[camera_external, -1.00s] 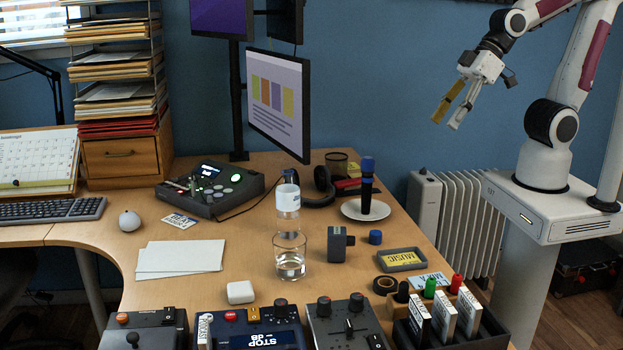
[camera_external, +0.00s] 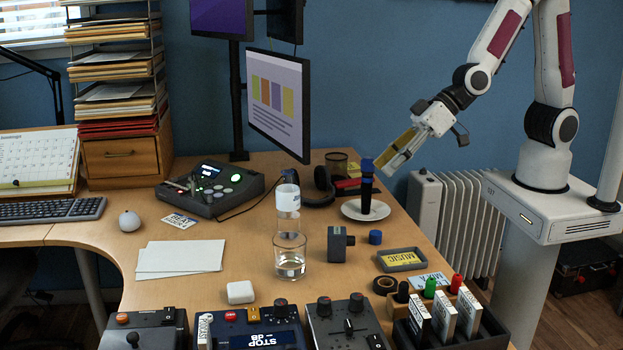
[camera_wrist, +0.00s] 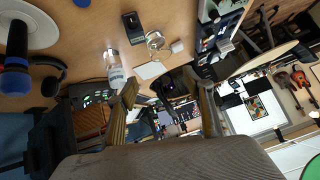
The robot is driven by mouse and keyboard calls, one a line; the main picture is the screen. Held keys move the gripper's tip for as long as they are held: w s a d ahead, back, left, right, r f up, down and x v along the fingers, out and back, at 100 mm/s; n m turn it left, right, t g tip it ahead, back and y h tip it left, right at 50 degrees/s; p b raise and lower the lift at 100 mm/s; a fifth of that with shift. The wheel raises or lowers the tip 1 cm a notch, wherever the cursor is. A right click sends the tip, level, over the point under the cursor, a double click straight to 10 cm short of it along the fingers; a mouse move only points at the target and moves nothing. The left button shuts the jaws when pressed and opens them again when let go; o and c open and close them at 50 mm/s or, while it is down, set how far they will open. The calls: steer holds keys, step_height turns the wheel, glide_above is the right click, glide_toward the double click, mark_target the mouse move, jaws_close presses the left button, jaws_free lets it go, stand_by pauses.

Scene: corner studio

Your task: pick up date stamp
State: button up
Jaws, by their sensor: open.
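No object is plainly labelled as a date stamp. A small dark grey block-shaped device (camera_external: 337,246), the likeliest match, stands on the desk right of the glass; it also shows near the top of the wrist view (camera_wrist: 132,26). My gripper (camera_external: 385,168) is open and empty, in the air above the desk's right side. In the picture it overlaps the top of a dark upright handle with a blue end (camera_external: 367,185); whether they touch is unclear. In the wrist view my gripper's two fingers (camera_wrist: 165,103) are spread apart.
The handle stands on a white plate (camera_external: 350,211). A bottle (camera_external: 288,199) and a glass (camera_external: 290,262) stand left of the block. A blue cap (camera_external: 375,237) and a MUSIC tray (camera_external: 388,268) lie right. The monitor (camera_external: 278,100) rises behind.

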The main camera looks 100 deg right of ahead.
steer(key=w+f+t+h, duration=0.1)
steer(key=w+f, duration=0.4)
steer(key=f, duration=0.3)
steer(key=t+h, duration=0.2)
glide_toward(335, 241)
steer(key=shift+w+d+f+m, duration=0.2)
steer(key=shift+w+d+f, duration=0.1)
steer(key=shift+w+d, duration=0.2)
steer(key=shift+w+d+f+m, duration=0.2)
steer(key=shift+w+d+f, duration=0.1)
steer(key=shift+w+d, duration=0.25)
steer(key=shift+s+d+f+t+h, duration=0.15)
steer(key=shift+s+f+t, duration=0.05)
steer(key=shift+f, duration=0.2)
steer(key=shift+s+d+f+t+h, duration=0.15)
steer(key=shift+s+f+t, duration=0.05)
steer(key=shift+f, duration=0.2)
steer(key=shift+w, duration=0.1)
steer(key=shift+x, duration=1.2)
steer(key=shift+w+f, duration=0.1)
steer(key=shift+x, duration=2.5)
steer(key=shift+a, duration=0.15)
